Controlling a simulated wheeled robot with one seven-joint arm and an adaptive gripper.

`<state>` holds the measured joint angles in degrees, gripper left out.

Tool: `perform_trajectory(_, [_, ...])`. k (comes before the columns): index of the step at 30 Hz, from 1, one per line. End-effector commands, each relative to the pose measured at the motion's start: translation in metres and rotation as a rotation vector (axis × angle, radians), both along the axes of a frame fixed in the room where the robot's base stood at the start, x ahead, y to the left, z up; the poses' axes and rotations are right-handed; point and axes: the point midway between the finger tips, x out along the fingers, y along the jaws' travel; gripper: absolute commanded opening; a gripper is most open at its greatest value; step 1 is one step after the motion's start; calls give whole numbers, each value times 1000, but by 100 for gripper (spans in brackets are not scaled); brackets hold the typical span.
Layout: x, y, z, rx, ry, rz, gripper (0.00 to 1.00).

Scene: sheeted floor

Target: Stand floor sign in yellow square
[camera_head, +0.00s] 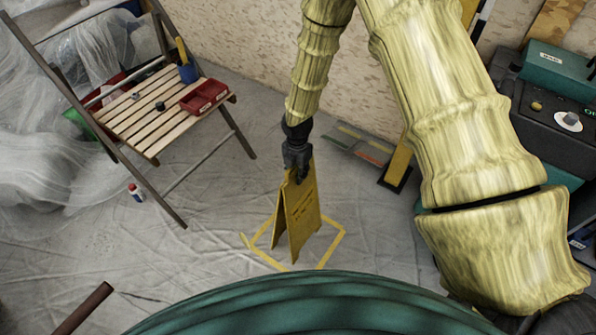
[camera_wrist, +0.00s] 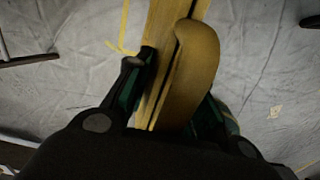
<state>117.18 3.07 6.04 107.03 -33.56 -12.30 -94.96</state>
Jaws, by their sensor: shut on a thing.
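The yellow floor sign (camera_head: 301,217) is an A-frame and is upright within the yellow square's outline in the head view. My gripper (camera_head: 297,172) is shut on its top edge from above. In the wrist view the sign's top (camera_wrist: 190,70) runs between the two fingers of my gripper (camera_wrist: 172,95). The yellow square (camera_head: 336,246) is a taped outline on the sheeted floor. Part of its outline is hidden behind the sign. I cannot tell whether the sign's feet touch the floor.
A wooden folding chair (camera_head: 150,112) with a red tray (camera_head: 204,97) and a blue cup (camera_head: 188,71) stands at the left. A small bottle (camera_head: 136,192) lies near its leg. A dark machine (camera_head: 555,120) stands at the right. The floor around the square is mostly clear.

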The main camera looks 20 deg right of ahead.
Motion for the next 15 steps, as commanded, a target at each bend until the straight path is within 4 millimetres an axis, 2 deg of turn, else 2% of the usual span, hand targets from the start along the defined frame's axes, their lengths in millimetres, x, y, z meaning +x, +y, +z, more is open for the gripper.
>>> perform_trajectory(1, [1,0,0,0,-1,0,0])
perform_trajectory(2, [0,0,-1,0,0,0,26])
perform_trajectory(5, [0,0,-1,0,0,0,44])
perform_trajectory(15, [0,0,0,0,0,0,45])
